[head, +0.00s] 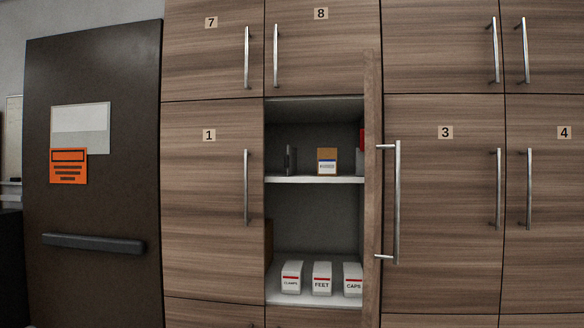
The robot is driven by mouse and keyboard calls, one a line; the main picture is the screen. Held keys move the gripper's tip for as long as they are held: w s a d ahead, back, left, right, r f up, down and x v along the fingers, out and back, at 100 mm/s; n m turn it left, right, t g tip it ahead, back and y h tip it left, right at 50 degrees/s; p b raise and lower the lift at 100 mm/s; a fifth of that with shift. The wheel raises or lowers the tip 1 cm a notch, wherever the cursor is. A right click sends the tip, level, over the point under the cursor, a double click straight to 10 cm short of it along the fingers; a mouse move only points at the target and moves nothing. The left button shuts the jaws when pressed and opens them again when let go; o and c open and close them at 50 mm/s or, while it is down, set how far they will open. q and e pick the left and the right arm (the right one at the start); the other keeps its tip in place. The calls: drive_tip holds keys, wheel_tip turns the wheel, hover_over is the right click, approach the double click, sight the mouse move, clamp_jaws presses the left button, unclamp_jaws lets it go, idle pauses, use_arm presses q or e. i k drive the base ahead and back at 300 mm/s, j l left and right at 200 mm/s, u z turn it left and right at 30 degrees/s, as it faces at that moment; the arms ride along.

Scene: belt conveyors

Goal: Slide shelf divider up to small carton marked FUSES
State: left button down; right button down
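A small brown carton (327,161) with a white and blue label stands on the upper shelf (312,180) of an open cabinet. The print on its label is too small to read. A dark upright piece (291,159), which looks like the shelf divider, stands to the left of the carton. A clear gap separates the two. Neither of my grippers is in view.
The cabinet door (372,190) stands open on the right, its handle (397,202) sticking out. A red item (362,139) shows partly behind it. Below are white boxes marked CLAMPS (291,278), FEET (322,279) and CAPS (352,280). Closed cabinets surround the opening.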

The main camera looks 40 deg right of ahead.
sight(292, 161)
drive_tip(key=l+z, duration=0.2)
drive_tip(key=l, duration=0.2)
drive_tip(key=i+l+z, duration=0.15)
drive_tip(key=l, duration=0.25)
drive_tip(key=i+l+z, duration=0.2)
drive_tip(key=l, duration=0.2)
drive_tip(key=l+z, duration=0.2)
drive_tip(key=l, duration=0.2)
